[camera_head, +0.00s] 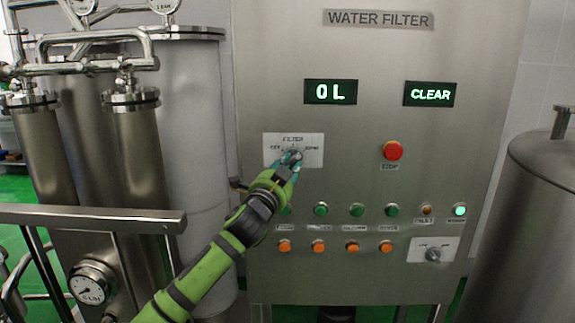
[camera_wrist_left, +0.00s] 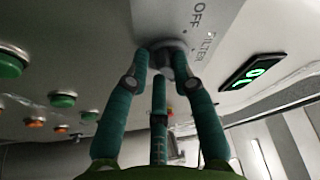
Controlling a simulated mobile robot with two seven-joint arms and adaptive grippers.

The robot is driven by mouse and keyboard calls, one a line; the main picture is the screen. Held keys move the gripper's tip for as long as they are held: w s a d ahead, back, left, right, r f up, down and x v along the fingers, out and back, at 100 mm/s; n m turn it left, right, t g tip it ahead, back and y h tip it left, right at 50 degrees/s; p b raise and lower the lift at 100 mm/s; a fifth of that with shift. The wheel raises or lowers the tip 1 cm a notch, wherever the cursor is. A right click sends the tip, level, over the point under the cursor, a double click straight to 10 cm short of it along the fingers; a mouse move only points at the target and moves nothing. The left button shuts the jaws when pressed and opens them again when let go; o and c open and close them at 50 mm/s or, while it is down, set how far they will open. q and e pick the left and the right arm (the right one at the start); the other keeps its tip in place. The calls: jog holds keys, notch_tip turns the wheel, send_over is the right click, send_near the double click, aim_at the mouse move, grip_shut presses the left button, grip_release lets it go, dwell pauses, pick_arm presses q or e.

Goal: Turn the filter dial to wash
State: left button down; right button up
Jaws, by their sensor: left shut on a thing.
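The filter dial (camera_head: 292,155) sits on a pale label plate (camera_head: 312,142) marked FILTER on the steel water filter panel. My left gripper (camera_head: 291,160) is at the dial, its fingers shut around the knob. In the left wrist view the dial (camera_wrist_left: 172,50) shows between the fingertips of my gripper (camera_wrist_left: 168,60), with the words OFF and FILTER beside it. The gripper hides much of the dial in the head view, and I cannot read its pointer's setting. My right gripper is not in view.
Displays read 0L (camera_head: 331,92) and CLEAR (camera_head: 431,94). A red stop button (camera_head: 393,151), rows of green (camera_head: 357,210) and orange buttons (camera_head: 318,246), and another knob (camera_head: 433,254) are nearby. A steel railing (camera_head: 90,217) and pipes stand left, a steel tank (camera_head: 530,220) right.

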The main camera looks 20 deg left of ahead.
pick_arm(q)
jog(key=shift+s+d+r, duration=0.1)
jog(key=shift+r, duration=0.55)
jog(key=c, duration=1.1)
grip_release()
jog(key=shift+d, duration=0.2)
jog(key=shift+a+f, duration=0.15)
jog(key=shift+f, duration=0.1)
jog(key=shift+f, duration=0.15)
jog(key=s, duration=0.4)
jog(key=s+f, duration=0.1)
jog(key=s, duration=0.2)
jog(key=s+f, duration=0.1)
jog(key=s, duration=0.3)
jog(key=shift+s+a, duration=0.35)
jog(key=shift+f, duration=0.15)
